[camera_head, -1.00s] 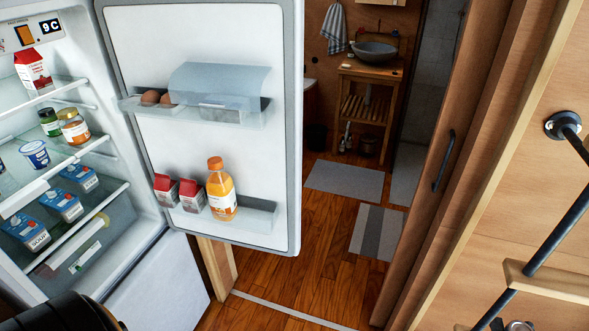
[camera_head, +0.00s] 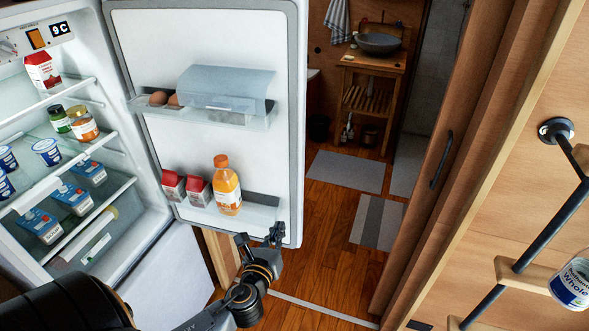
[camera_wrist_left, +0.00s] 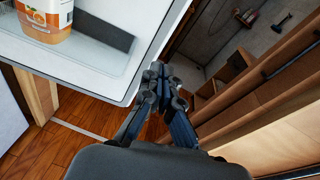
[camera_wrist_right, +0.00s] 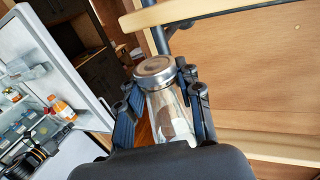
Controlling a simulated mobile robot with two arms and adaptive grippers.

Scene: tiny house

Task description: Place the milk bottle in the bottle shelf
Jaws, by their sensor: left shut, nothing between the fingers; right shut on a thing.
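The milk bottle (camera_head: 572,283), clear with a white "Whole" label, shows at the right edge of the head view. In the right wrist view its metal cap (camera_wrist_right: 155,69) and glass body sit between the fingers of my right gripper (camera_wrist_right: 157,92), which is shut on it. The bottle shelf (camera_head: 262,210) is the lower rack of the open fridge door; its right part is bare. My left gripper (camera_head: 258,238) is shut and empty at the door's lower right corner; I cannot tell whether it touches. In the left wrist view its fingertips (camera_wrist_left: 160,73) are together beside the door edge.
An orange juice bottle (camera_head: 227,186) and two red-topped cartons (camera_head: 185,189) stand in the shelf's left part. An upper door rack (camera_head: 205,110) holds eggs. The open fridge (camera_head: 60,145) is at left. A ladder (camera_head: 540,250) stands at right.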

